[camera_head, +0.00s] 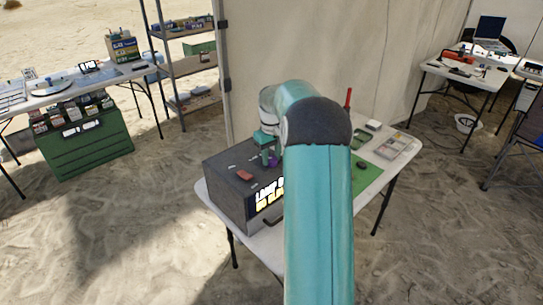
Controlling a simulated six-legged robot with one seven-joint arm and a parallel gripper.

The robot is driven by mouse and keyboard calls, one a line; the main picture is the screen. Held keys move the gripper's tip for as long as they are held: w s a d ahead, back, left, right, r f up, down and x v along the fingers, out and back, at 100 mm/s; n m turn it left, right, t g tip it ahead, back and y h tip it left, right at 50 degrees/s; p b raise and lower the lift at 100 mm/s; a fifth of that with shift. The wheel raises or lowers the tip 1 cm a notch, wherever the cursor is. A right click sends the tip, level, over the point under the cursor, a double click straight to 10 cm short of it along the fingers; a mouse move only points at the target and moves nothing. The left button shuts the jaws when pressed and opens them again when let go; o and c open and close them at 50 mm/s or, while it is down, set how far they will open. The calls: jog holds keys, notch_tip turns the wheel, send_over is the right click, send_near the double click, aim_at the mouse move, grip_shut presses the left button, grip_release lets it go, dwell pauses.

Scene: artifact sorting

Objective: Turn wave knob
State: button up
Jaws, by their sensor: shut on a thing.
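A dark grey box (225,195) with a lit text panel (269,196) on its front stands on the left part of the white table. My gripper (267,150) is low over the back right of the box top, partly hidden by my teal arm. It is shut on a small knob there, too small and covered to make out clearly. A small green piece (265,158) and a purple piece (273,160) show just under the gripper. I cannot tell which of them is the wave knob. A red piece (245,175) lies on the box top, left of the gripper.
The white table (388,176) also bears a green mat (366,178), a clear case (393,146) and an upright red item (348,98). A tent wall stands close behind. Side tables (128,71) and shelves (190,64) are farther left. Sandy floor is open in front.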

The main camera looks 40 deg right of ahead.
aim_at(272, 158)
jog(key=m, duration=1.2)
dwell(0.6)
jog(key=o, duration=1)
jog(key=shift+r, duration=0.15)
notch_tip(272, 158, up, 14)
jog(key=shift+f, duration=0.2)
